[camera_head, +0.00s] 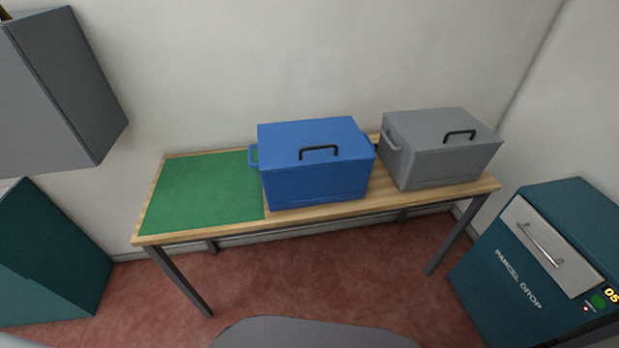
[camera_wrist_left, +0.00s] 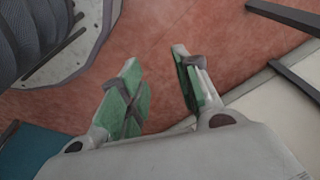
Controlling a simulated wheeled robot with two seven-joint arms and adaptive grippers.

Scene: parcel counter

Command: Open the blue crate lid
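The blue crate (camera_head: 316,186) stands on the wooden table, right of a green mat. Its lid (camera_head: 312,134) is closed, with a black bar handle (camera_head: 319,150) on top. Blue side handles show on its ends, the right one partly hidden beside the grey crate. My left gripper (camera_wrist_left: 158,82) shows only in the left wrist view. Its two green-padded fingers are apart with nothing between them, above the red floor and away from the crate. My right gripper is in neither view.
A grey crate (camera_head: 441,160) with a closed lid stands close right of the blue one. The green mat (camera_head: 205,192) is bare. A teal parcel drop cabinet (camera_head: 540,265) stands at the right. A grey wall cabinet (camera_head: 60,90) and a teal cabinet (camera_head: 50,262) are at the left.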

